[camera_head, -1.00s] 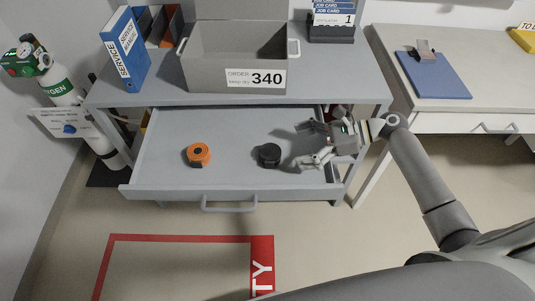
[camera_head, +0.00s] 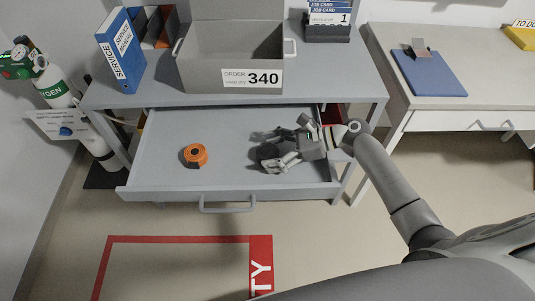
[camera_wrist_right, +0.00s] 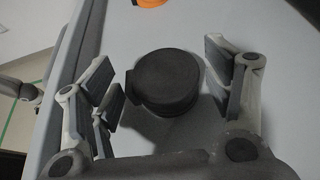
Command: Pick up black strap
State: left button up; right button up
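The black strap (camera_head: 267,153) is a small rolled coil lying in the open drawer (camera_head: 225,165), right of its middle. My right gripper (camera_head: 270,148) reaches in from the right, low in the drawer, with its fingers around the strap. In the right wrist view the strap (camera_wrist_right: 168,82) lies between the open fingers of the right gripper (camera_wrist_right: 165,85), with gaps on both sides. Its end tab points toward the left finger.
An orange strap roll (camera_head: 195,155) lies to the left in the same drawer; its edge shows in the wrist view (camera_wrist_right: 150,2). A grey box (camera_head: 232,75) labelled 340 stands on the tabletop above. The drawer's front wall and sides bound the space.

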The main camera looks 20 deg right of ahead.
jog(key=c, duration=0.7)
